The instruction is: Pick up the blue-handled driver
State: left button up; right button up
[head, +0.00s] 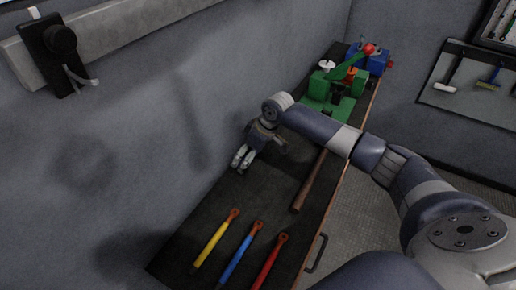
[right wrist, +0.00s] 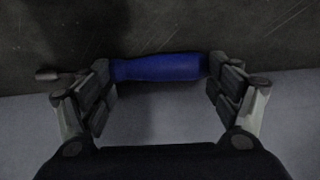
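My right gripper (head: 241,160) hangs over the dark bench top beside the wall in the head view. In the right wrist view its two fingers (right wrist: 158,82) stand wide apart. A blue handle (right wrist: 158,68) lies crosswise between or just beyond the fingertips, its length spanning the gap; I cannot tell whether the fingers touch it. A short grey-brown piece (right wrist: 55,75) shows left of the left finger; its link to the handle is hidden. In the head view I cannot make out this driver under my gripper. My left gripper is not in view.
Yellow (head: 212,243), blue (head: 238,256) and red (head: 269,261) rods with orange ends lie on the near bench (head: 165,265). A brown wooden handle (head: 308,185) lies right of my gripper. A green fixture (head: 335,100) and blue block (head: 378,62) stand at the far end.

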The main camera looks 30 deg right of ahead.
jog(key=shift+s+a+f, duration=0.1)
jog(key=shift+s+f, duration=0.1)
jog(key=shift+f, duration=0.05)
jog(key=shift+w+r+b, duration=0.15)
jog(key=shift+r+b, duration=0.25)
jog(key=shift+r, duration=0.05)
notch_tip(320, 180, up, 2)
jog(key=shift+r+b, duration=0.25)
jog(key=shift+b, duration=0.3)
jog(key=s+a+b, duration=0.1)
jog(key=s+a, duration=0.1)
jog(key=s, duration=0.2)
jog(key=s+a+r+b, duration=0.1)
jog(key=s+a, duration=0.2)
jog(key=s, duration=0.2)
jog(key=s+a+b, duration=0.1)
jog(key=s+a, duration=0.1)
jog(key=s, duration=0.3)
jog(key=shift+a+r, duration=0.3)
jog(key=shift+r, duration=0.05)
